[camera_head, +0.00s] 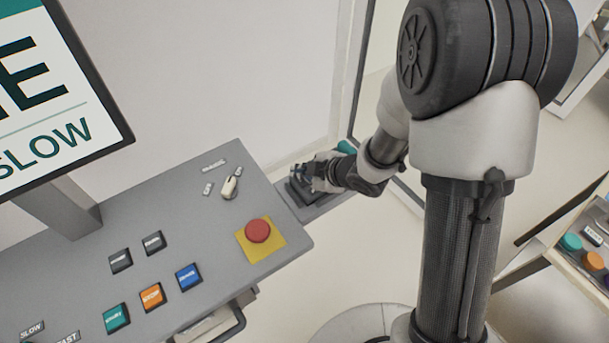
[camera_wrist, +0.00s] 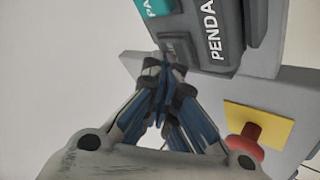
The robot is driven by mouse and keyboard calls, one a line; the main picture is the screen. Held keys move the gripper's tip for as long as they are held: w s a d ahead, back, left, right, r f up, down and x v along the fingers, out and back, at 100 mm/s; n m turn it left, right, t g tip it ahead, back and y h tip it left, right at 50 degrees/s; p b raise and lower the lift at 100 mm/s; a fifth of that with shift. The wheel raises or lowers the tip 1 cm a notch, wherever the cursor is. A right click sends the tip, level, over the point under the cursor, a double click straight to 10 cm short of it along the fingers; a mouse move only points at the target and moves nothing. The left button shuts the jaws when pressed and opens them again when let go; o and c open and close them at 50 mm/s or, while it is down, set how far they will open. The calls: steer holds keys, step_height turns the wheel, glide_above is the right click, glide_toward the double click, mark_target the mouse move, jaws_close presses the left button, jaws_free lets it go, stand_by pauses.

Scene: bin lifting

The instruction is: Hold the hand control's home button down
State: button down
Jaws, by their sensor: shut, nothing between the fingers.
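The hand control (camera_wrist: 225,15), a dark grey box lettered "PENDA…", lies at the top of the wrist view. It also shows in the head view (camera_head: 299,194), on a small shelf at the console's right end, partly covered by my gripper. My gripper (camera_wrist: 165,75) is shut and empty, with its fingertips at the control's near left edge. A grey button (camera_wrist: 179,46) shows just beyond the tips; its label is unreadable and partly hidden, so I cannot tell if it is the home button. Whether the tips touch or press it is unclear. My gripper also shows in the head view (camera_head: 312,172).
A teal button (camera_wrist: 158,7) sits on the control beside the grey one. The grey console (camera_head: 205,235) carries a red mushroom button (camera_head: 258,230) on a yellow plate, a small lever switch (camera_head: 230,186) and several coloured buttons. A large screen (camera_head: 50,95) stands at left.

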stand_by(0.8)
steer(key=shift+r+p, duration=0.85)
steer(key=shift+r, duration=0.1)
step_height(320, 180, up, 5)
steer(key=p, duration=0.4)
